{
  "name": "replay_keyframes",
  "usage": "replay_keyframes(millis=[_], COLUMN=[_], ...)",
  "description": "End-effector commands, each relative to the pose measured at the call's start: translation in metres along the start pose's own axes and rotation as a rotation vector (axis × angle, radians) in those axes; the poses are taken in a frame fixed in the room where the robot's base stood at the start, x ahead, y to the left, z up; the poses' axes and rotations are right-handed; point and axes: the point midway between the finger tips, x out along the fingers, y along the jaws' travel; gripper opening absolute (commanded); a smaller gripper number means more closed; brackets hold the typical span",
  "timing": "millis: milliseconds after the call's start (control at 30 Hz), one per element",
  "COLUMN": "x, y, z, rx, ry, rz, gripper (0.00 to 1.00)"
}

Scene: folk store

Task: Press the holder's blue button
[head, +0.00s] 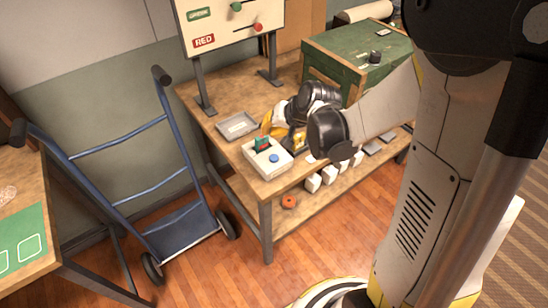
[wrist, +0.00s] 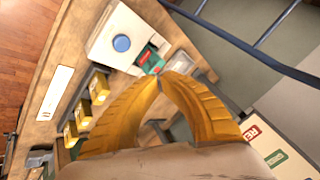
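The holder (head: 255,160) is a small white box near the front left corner of the wooden table. Its round blue button (head: 274,158) is on top, on the side toward the table's front edge. A green and red piece (head: 262,144) stands in the holder behind the button. In the wrist view, the holder (wrist: 101,47), the blue button (wrist: 122,43) and the green and red piece (wrist: 149,60) lie beyond the fingertips. My gripper (wrist: 162,79) has its yellow fingers together, tips close to the piece; contact is unclear. In the head view, my gripper (head: 266,126) is just behind the holder, partly hidden by my arm.
A grey tray (head: 237,126) lies behind the holder. A sign board (head: 225,22) with green and red knobs stands at the back. A green chest (head: 355,50) is at the back right. Yellow-topped blocks (wrist: 98,87) sit beside the holder. A blue hand truck (head: 180,235) stands left.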

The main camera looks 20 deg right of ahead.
Motion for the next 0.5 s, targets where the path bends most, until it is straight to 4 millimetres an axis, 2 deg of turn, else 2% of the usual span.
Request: replay_keyframes(millis=[500], x=[0.057], y=[0.031], z=[0.031], rx=[0.000], ry=[0.000], rz=[0.000], gripper=[0.00])
